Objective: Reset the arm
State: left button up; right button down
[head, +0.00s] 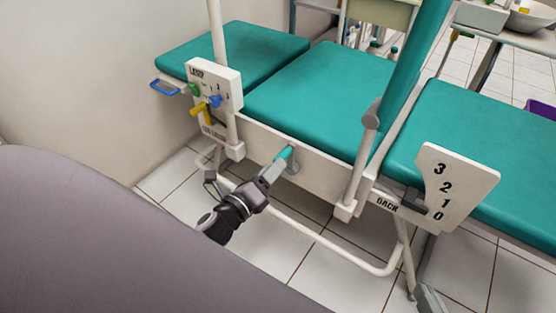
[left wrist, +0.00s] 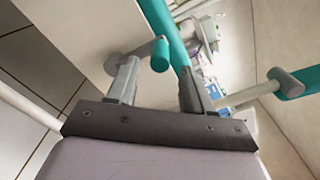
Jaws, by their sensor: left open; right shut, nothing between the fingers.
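My left gripper (head: 275,170) is in the middle of the head view, beside the white side rail of the teal dental chair. It is open. A small lever with a teal grip (head: 284,153) sticks out from the rail right at its fingertips. In the left wrist view the two fingers of my left gripper (left wrist: 158,85) stand apart, and the teal-tipped grey lever (left wrist: 160,55) shows between and beyond them; nothing is clearly clamped. A teal padded chair arm (head: 415,55) stands raised and tilted on a grey pivot at the right. My right gripper is in neither view.
A white panel (head: 215,95) with coloured levers stands on the rail at left. A numbered plate (head: 450,185) marked 3 to 0 is at right. A bent white tube frame (head: 340,255) runs low in front. A table (head: 530,38) with a bowl is at the back right.

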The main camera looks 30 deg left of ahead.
pick_arm(q)
jog(key=shift+s, duration=0.95)
pick_arm(e)
jog(key=shift+d, duration=0.2)
